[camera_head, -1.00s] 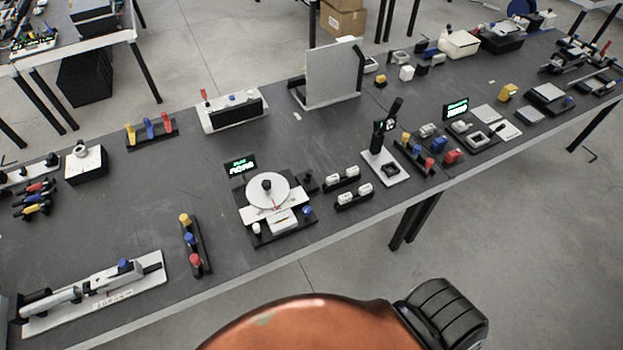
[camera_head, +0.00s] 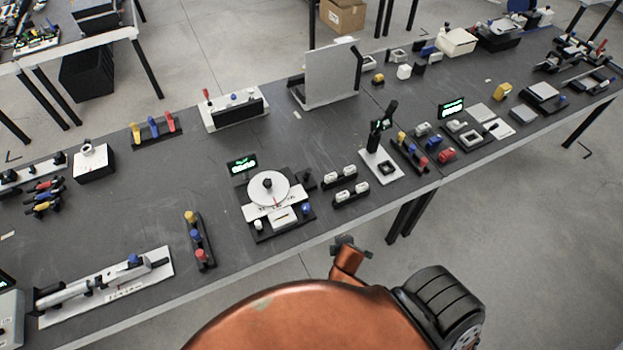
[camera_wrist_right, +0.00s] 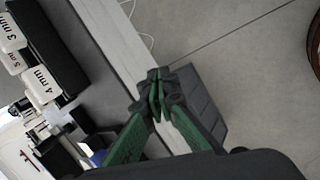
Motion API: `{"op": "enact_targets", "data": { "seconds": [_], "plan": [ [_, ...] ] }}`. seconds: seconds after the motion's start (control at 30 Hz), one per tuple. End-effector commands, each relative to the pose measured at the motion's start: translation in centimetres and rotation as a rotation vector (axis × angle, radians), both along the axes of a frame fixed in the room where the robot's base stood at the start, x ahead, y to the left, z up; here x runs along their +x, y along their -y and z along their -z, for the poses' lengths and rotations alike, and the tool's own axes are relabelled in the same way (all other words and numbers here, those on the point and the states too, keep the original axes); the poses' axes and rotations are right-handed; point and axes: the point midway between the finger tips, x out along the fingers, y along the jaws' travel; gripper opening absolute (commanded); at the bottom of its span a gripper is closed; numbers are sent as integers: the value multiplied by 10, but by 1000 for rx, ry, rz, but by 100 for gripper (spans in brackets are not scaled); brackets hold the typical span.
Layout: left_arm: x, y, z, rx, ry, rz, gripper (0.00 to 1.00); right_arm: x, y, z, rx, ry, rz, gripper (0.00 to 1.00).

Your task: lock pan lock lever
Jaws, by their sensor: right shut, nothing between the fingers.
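A device with a round white disc (camera_head: 268,188) and a dark centre knob stands near the front table edge, with a lit green display (camera_head: 241,165) behind it. A small red mark and a blue knob (camera_head: 305,209) show on it. I cannot tell which part is the pan lock lever. My right gripper (camera_wrist_right: 157,95) has its green fingertips together with nothing between them. It hangs by the table's front edge, apart from every device. In the head view a dark arm end (camera_head: 348,244) shows just off that edge. My left gripper is not in view.
White labelled blocks (camera_head: 345,190) in black holders stand right of the disc device; they also show in the wrist view (camera_wrist_right: 38,84). A post device (camera_head: 382,150) stands further right. Coloured knobs on a strip (camera_head: 196,236) are at left. Floor beyond the front edge is clear.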

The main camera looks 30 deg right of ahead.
Motion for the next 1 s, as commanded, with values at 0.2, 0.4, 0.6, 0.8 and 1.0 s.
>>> {"op": "enact_targets", "data": {
  "seconds": [0.2,0.4,0.6,0.8,1.0],
  "plan": [
    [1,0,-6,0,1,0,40,42,4,-49,-286,9,-330,0],
    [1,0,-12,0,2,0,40,87,-1,-97,-693,-11,-737,0],
    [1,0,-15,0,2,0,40,114,-14,-133,-1053,-53,-1042,0],
    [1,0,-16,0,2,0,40,121,-20,-143,-1184,-76,-1144,0],
    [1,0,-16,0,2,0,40,122,-21,-143,-1189,-77,-1147,0]
  ]
}}
